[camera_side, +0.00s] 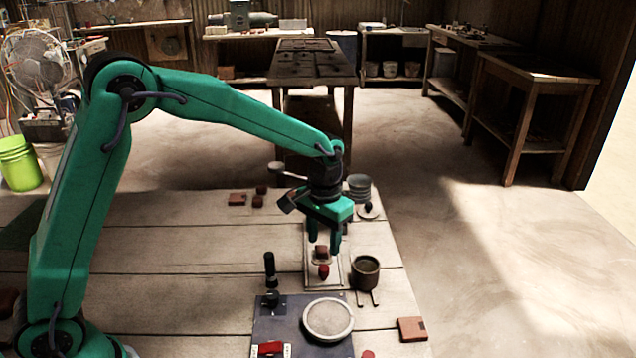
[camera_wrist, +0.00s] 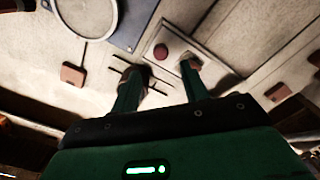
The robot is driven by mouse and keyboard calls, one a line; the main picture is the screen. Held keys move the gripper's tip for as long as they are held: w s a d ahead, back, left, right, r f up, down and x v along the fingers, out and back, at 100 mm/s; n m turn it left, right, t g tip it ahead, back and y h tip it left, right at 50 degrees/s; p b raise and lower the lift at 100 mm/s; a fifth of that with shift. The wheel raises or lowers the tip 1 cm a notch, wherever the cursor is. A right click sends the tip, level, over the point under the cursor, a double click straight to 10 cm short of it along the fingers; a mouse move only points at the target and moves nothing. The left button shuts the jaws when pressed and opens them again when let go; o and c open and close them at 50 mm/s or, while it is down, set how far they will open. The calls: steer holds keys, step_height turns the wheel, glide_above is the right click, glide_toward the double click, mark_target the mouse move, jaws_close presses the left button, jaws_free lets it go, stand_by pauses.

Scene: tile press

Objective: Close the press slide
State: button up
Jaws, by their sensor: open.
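The press slide looks to be the pale, narrow tray (camera_side: 310,272) behind the blue-grey base plate (camera_side: 268,330). A red knob (camera_side: 323,271) stands on its near part, with a small brown tile (camera_side: 321,252) just behind. The slide (camera_wrist: 178,42) and red knob (camera_wrist: 161,52) also show in the wrist view. My gripper (camera_side: 324,245) is open and points down above the slide. In the wrist view my gripper (camera_wrist: 160,68) has its fingers apart, with the knob beyond the gap between them. I cannot tell whether either finger touches anything. The right finger partly hides the tile.
A brown cup (camera_side: 365,275) stands close to the right of the slide. A black upright handle (camera_side: 270,268) stands at its left. A round pale dish (camera_side: 328,319) sits on the base plate. A brown block (camera_side: 411,329) lies front right. The boards left of the handle are mostly clear.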

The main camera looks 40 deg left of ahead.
mark_target(323, 267)
steer(key=shift+f, duration=0.1)
steer(key=shift+f, duration=3.8)
jaws_close()
